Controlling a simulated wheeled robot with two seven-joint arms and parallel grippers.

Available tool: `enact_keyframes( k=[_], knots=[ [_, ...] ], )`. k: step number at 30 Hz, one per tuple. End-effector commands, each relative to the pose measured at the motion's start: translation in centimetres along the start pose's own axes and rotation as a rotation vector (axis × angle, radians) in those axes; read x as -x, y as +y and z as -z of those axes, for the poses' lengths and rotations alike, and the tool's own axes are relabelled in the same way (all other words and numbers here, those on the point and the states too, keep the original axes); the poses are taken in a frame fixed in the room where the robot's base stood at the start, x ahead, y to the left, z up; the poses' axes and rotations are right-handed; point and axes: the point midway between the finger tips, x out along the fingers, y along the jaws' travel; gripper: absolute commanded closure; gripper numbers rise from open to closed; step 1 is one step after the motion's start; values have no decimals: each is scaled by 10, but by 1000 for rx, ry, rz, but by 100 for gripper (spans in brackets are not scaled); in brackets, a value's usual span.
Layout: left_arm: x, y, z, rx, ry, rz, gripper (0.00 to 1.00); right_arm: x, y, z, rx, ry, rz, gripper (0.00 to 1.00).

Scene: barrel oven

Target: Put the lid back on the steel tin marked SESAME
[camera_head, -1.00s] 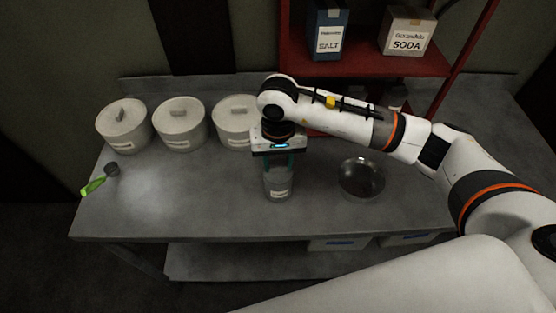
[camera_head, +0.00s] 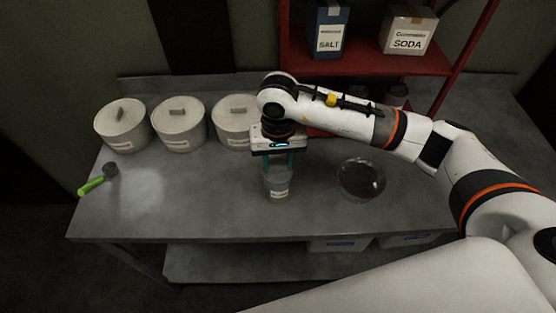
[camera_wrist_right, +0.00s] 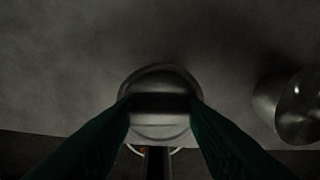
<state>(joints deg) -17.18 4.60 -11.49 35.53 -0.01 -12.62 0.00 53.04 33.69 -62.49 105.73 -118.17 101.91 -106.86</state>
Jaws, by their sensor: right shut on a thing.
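A small steel tin (camera_head: 277,187) with a pale label stands upright near the front middle of the steel table; its lettering is too small to read. My right gripper (camera_head: 278,163) points straight down over the tin's top. In the right wrist view, the green fingers of this gripper (camera_wrist_right: 160,103) are shut on the bar-like grip of a round grey lid (camera_wrist_right: 160,77). A pale curved rim shows just below the lid there. I cannot tell whether the lid is seated on the tin or held slightly above it. My left gripper is not in view.
Three pale lidded canisters (camera_head: 179,125) stand at the back left. A green-handled scoop (camera_head: 92,187) lies at the left edge. A shiny round bowl (camera_head: 361,180) sits right of the tin. A red shelf (camera_head: 350,63) holds SALT and SODA boxes behind.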

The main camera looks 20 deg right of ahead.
Motion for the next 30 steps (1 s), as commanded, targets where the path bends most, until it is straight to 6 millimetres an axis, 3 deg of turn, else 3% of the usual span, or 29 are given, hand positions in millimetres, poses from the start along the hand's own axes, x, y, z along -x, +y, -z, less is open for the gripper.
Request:
enact_keyframes(
  k=[12,13,17,23,27,30],
  knots=[
    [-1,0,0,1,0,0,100,0,0,0,0,0,0,82],
    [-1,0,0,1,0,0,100,0,0,0,-1,0,0,58],
    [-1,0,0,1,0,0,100,0,0,0,-1,0,0,37],
    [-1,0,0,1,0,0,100,0,0,0,0,0,0,36],
    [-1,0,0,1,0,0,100,0,0,0,0,0,0,15],
    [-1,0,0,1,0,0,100,0,0,0,0,0,0,14]
  ],
)
